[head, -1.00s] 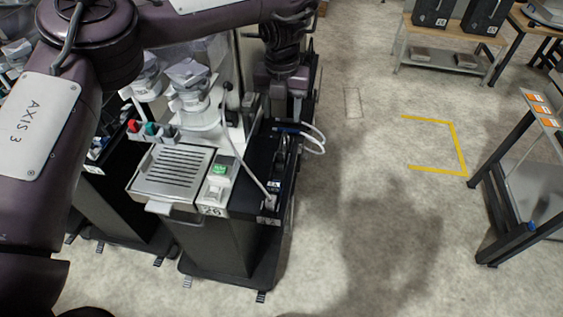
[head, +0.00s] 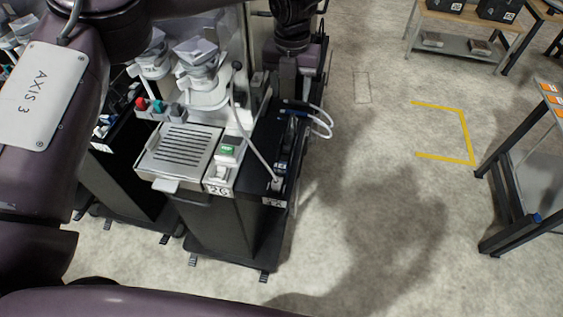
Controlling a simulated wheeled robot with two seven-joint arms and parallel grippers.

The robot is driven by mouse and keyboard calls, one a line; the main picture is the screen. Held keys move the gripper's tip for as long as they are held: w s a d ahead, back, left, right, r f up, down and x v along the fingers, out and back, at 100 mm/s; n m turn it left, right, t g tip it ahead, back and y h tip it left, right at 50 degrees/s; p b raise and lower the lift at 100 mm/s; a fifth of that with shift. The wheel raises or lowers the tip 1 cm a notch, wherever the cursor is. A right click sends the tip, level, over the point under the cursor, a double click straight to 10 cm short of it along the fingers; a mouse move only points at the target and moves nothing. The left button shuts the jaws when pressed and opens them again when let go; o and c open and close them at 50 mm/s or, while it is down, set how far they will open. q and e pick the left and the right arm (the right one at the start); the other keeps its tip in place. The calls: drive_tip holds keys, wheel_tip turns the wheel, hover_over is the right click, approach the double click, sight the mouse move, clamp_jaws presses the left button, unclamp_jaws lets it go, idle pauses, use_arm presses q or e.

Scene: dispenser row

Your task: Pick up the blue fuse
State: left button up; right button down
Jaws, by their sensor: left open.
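My left arm comes in from the left and crosses the top of the head view. Its gripper (head: 294,98) points down over the dark right-hand side of the dispenser stand marked 26, jaws open. A small blue piece (head: 290,104) shows at the fingertips, beside white looped tubes. It is too small and too dark there to tell whether it is the blue fuse, or whether the fingers touch it. Another small blue spot (head: 537,217) shows on the frame of the table at the right; I cannot tell what it is. My right gripper is not in view.
The dispenser stand (head: 228,222) has a slatted metal tray (head: 181,146), a green-lit panel (head: 228,150) and a grey cable. Another stand adjoins it at the left. Open floor with a yellow marking (head: 466,135) lies right. A wooden bench (head: 462,19) stands at the back.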

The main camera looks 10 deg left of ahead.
use_arm(q)
drive_tip(key=shift+c, duration=0.3)
drive_tip(key=shift+c, duration=1.1)
drive_tip(key=shift+s+f+n, duration=0.25)
drive_tip(key=shift+f+n, duration=0.05)
drive_tip(key=shift+n, duration=0.1)
drive_tip(key=n+b, duration=0.2)
drive_tip(key=n, duration=1.5)
hover_over(280, 166)
drive_tip(key=f, duration=0.5)
drive_tip(key=shift+w+a+f, duration=0.1)
drive_tip(key=shift+w+f, duration=0.1)
drive_tip(key=shift+f, duration=0.1)
drive_tip(key=f+p, duration=0.1)
drive_tip(key=f, duration=0.2)
drive_tip(key=f+p, duration=0.2)
drive_tip(key=f, duration=0.1)
drive_tip(key=shift+s+f, duration=0.2)
drive_tip(key=shift+f, duration=0.7)
clamp_jaws()
